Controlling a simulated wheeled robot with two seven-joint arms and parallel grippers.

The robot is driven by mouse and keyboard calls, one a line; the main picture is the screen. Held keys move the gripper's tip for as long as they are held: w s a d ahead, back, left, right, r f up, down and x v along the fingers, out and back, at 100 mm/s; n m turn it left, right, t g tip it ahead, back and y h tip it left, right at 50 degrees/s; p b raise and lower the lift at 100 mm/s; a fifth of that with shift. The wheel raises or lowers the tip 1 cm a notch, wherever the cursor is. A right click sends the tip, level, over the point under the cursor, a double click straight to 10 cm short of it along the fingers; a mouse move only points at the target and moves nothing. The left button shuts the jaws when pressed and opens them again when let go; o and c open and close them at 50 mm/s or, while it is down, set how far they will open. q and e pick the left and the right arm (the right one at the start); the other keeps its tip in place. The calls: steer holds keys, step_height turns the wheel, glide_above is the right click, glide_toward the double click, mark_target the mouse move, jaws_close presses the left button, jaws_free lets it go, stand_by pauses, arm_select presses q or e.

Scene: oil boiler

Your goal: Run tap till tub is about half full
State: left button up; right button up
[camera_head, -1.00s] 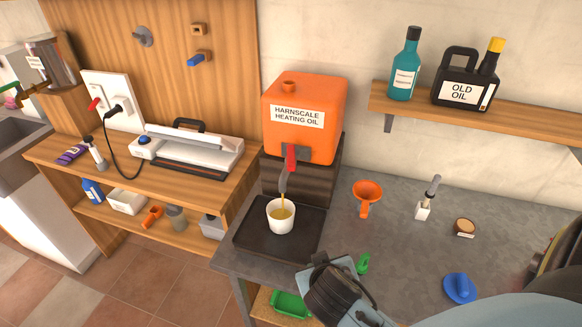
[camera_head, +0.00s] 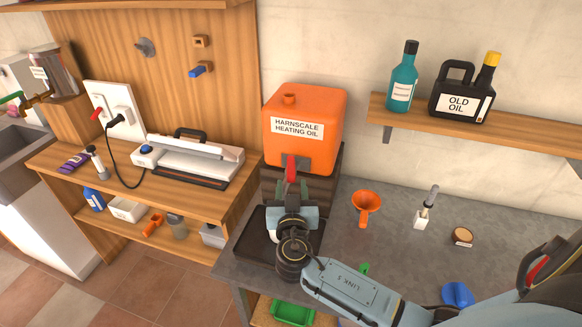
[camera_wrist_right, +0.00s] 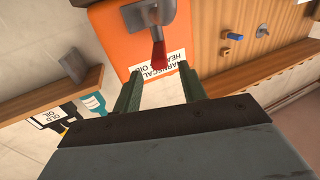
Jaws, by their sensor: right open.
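The orange heating oil tank (camera_head: 305,108) stands on a dark block at the back of the grey counter; it also shows upside down in the wrist view (camera_wrist_right: 110,40). Its tap has a red lever (camera_head: 291,170), seen in the wrist view (camera_wrist_right: 158,54) under a grey tap body (camera_wrist_right: 150,14). My right gripper (camera_head: 291,200) is open in front of the tap. In the wrist view its two green fingers (camera_wrist_right: 160,75) stand apart, with the lever's tip between their lines and no visible grip. My left gripper is out of view.
A dark tray (camera_head: 252,232) lies under the tap, partly covered by my arm. A shelf (camera_head: 470,120) above holds a teal bottle (camera_head: 403,78) and an old oil can (camera_head: 458,98).

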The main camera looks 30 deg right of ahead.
mark_target(291, 170)
steer(key=p+x, duration=0.1)
steer(key=x, duration=0.6)
steer(key=shift+d, duration=0.1)
jaws_close()
